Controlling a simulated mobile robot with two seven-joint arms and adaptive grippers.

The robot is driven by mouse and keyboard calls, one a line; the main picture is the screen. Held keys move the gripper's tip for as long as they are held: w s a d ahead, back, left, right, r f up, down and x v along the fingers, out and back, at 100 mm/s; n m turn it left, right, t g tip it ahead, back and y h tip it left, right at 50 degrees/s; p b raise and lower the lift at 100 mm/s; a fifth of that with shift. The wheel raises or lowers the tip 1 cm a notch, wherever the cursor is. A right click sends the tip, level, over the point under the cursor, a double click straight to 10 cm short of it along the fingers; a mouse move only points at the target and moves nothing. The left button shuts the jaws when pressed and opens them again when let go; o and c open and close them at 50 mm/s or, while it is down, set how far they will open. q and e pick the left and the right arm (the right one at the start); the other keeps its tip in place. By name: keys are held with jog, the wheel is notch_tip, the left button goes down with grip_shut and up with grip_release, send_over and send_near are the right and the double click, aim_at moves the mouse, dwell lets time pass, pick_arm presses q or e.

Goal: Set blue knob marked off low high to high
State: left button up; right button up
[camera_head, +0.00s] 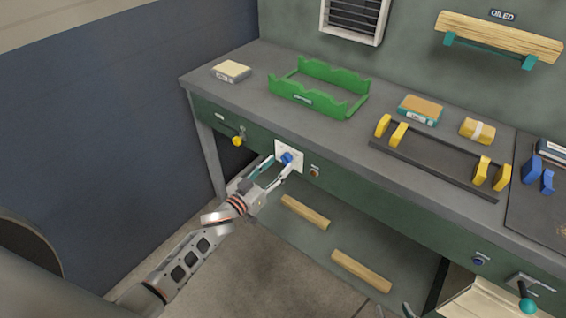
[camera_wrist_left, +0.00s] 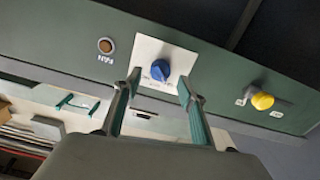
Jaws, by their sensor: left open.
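The blue knob (camera_head: 287,158) sits on a white plate (camera_head: 297,150) on the green front panel of the bench. In the left wrist view the knob (camera_wrist_left: 160,70) shows above a row of small dark markings, too blurred to read. Which marking it points to I cannot tell. My left gripper (camera_head: 277,166) is open, its fingers toward the knob. In the left wrist view the gripper's tips (camera_wrist_left: 159,83) lie either side of the knob and slightly below it, with nothing held. A small grey tip at the bottom edge of the head view may be my right gripper (camera_head: 408,310).
A yellow knob (camera_head: 237,141) is left of the plate and a brown FAN button (camera_head: 314,173) right of it, both on the panel. Another blue knob (camera_head: 477,261) is farther right. The benchtop holds a green rack (camera_head: 318,92). Wooden bars (camera_head: 305,212) lie below.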

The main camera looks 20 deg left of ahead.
aim_at(283, 162)
pick_arm(q)
jog(key=shift+x, duration=1.55)
jog(key=shift+c, duration=0.4)
jog(key=c, duration=1)
